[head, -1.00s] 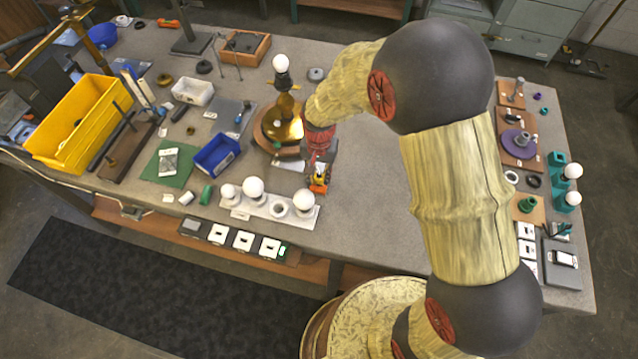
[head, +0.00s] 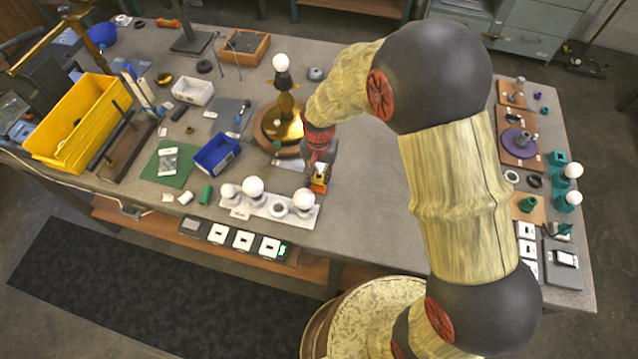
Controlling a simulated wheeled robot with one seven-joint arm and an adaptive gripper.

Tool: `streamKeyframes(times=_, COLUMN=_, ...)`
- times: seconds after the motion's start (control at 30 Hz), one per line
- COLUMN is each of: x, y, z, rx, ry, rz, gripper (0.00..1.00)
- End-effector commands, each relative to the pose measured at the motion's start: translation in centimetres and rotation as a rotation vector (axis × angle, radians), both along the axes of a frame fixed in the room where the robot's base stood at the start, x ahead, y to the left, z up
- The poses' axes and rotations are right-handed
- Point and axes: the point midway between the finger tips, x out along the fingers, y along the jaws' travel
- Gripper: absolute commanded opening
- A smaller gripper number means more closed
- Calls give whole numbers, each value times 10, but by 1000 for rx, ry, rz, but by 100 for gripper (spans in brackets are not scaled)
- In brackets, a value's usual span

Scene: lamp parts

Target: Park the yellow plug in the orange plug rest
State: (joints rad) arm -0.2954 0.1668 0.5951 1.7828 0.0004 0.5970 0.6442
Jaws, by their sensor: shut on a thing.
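My gripper (head: 319,174) is at the end of my arm, low over the middle of the table, just behind the right end of the white bulb tray. It is shut on a small yellow piece (head: 321,178), which I take to be the yellow plug. The fingers hide most of it. An orange patch (head: 318,188) shows right under the fingertips and looks like the orange plug rest. I cannot tell whether the plug is in the rest, touching it or just above it.
The white tray (head: 240,211) with several round bulbs stands just in front and left of my gripper. A lamp with a brass base (head: 283,127) stands behind left. A blue bin (head: 217,152) is further left. The table right of my gripper is clear.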

Motion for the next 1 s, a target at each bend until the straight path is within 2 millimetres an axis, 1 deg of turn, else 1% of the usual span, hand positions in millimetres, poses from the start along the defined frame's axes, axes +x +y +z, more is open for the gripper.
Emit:
streamKeyframes(times=0.4, x=0, y=0, z=-7, rx=0, ry=0, rz=0, gripper=0)
streamKeyframes(times=1.0, x=0, y=0, z=-9, rx=0, ry=0, rz=0, gripper=0)
